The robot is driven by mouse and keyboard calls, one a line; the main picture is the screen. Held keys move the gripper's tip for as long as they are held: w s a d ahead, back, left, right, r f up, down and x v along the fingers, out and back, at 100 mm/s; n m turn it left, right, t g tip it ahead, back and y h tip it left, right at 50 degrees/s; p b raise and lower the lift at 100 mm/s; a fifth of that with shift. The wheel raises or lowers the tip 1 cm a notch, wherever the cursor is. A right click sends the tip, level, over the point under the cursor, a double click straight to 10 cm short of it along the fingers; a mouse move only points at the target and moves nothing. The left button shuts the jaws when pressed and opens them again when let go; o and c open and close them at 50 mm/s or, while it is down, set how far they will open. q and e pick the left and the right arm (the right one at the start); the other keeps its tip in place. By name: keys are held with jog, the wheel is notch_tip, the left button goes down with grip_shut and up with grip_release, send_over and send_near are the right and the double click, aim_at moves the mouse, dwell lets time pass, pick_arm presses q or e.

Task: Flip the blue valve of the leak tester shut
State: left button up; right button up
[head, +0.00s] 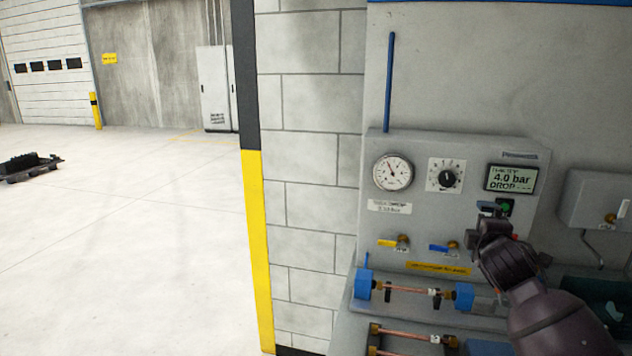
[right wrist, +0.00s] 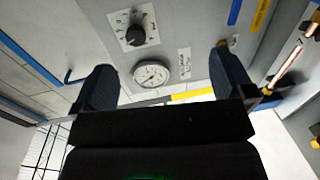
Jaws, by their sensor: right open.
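The leak tester (head: 460,150) is a grey wall panel at the right of the head view. Its blue valve (head: 438,248) has a lever lying roughly level, pointing left from a brass body. A blue bar that looks like this lever (right wrist: 234,12) shows at the top of the right wrist view. My right gripper (head: 488,215) is in front of the panel, up and right of the blue valve and apart from it. In the right wrist view the right gripper (right wrist: 165,75) has its fingers wide apart with nothing held. My left gripper is out of view.
A yellow valve (head: 387,242) sits left of the blue one. Above are a round gauge (head: 393,172), a black knob (head: 447,178) and a display (head: 512,179) reading 4.0 bar. A copper tube (head: 410,291) lies between blue clamps below. Open floor is at left.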

jog(key=s+a+f+m+g+y, duration=0.1)
jog(key=s+a+f+m+g, duration=0.15)
jog(key=s+f, duration=0.65)
jog(key=s+a+f+m+g, duration=0.1)
jog(key=s+f+m+g, duration=0.25)
jog(key=s+f, duration=0.5)
jog(key=s+a+f+m+g+y, duration=0.1)
jog(key=s+a+f+m+g, duration=0.15)
jog(key=s, duration=0.65)
jog(key=s+a+f+m+g+y, duration=0.1)
jog(key=s+f+m+g, duration=0.15)
jog(key=s, duration=0.65)
jog(key=s+a+f+m+g, duration=0.1)
jog(key=s+f+m, duration=0.25)
jog(key=s, duration=0.55)
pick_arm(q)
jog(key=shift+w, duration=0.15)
pick_arm(e)
jog(key=w+f+t+y, duration=0.1)
jog(key=w+f+t, duration=0.6)
jog(key=f, duration=0.2)
jog(key=shift+w+f+t, duration=0.3)
jog(key=shift+w+f, duration=0.05)
jog(key=shift+f, duration=0.05)
jog(key=shift+n, duration=0.25)
